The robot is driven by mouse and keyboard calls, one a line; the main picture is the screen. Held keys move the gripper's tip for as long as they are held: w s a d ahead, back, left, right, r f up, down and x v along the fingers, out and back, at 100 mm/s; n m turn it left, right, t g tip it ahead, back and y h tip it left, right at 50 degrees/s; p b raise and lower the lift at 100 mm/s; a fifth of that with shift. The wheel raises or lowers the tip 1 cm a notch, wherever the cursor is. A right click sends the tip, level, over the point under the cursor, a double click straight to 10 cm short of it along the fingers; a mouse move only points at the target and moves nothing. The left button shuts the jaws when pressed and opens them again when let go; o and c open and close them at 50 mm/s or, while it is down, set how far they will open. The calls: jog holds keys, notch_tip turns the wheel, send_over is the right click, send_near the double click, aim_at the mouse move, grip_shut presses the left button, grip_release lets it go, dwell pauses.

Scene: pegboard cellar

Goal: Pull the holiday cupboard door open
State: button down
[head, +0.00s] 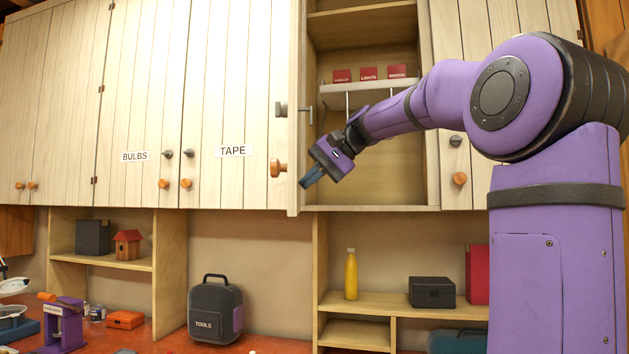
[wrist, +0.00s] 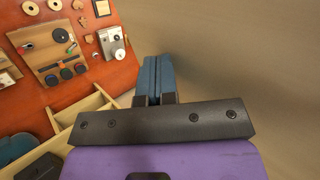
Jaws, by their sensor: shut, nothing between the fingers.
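The holiday cupboard door (head: 297,60) stands open in the head view, swung out and seen nearly edge-on. An orange knob (head: 278,169) and a grey fitting (head: 281,108) stick out from its left, outer side. The open cupboard's shelf (head: 372,87) bears red boxes, one labelled LIGHTS. My gripper (head: 311,178) is just right of the door's edge, on its inner side, in front of the opening. Its blue fingers are shut and empty; they also show in the wrist view (wrist: 155,75). I cannot tell whether they touch the door.
Closed cupboards labelled BULBS (head: 134,157) and TAPE (head: 233,151) are to the left. Below are shelves with a yellow bottle (head: 351,274) and a dark box (head: 432,292). A tool case (head: 215,310) stands on the red worktop (head: 165,335).

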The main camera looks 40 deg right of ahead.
jog(key=w+a+m+t+h, duration=0.2)
jog(key=w+a+m, duration=0.1)
jog(key=w+a, duration=0.7)
jog(key=shift+w+a+m, duration=0.3)
jog(key=shift+w+a, duration=0.1)
jog(key=shift+a, duration=0.6)
